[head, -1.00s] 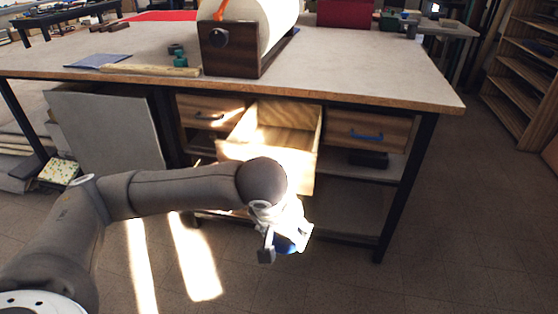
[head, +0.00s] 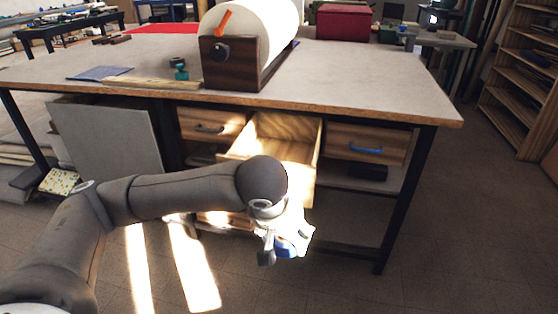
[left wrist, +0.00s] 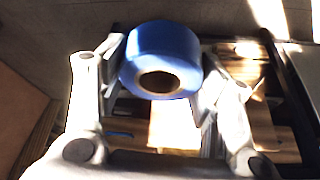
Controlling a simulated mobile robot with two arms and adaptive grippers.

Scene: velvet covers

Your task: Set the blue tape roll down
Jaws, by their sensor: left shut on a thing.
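The blue tape roll (left wrist: 160,52) is held between the two fingers of my left gripper (left wrist: 160,75) in the left wrist view, with its dark core hole facing the camera. In the head view my left gripper (head: 284,246) hangs in front of the workbench, below the open drawer, and the blue roll (head: 286,248) shows only in part behind the fingers. My right gripper is not in view.
The workbench top (head: 350,85) has much bare room at the right. A large paper roll in a dark holder (head: 232,65) stands on it. An open wooden drawer (head: 290,130) sticks out in front. A red box (head: 343,22) stands at the back.

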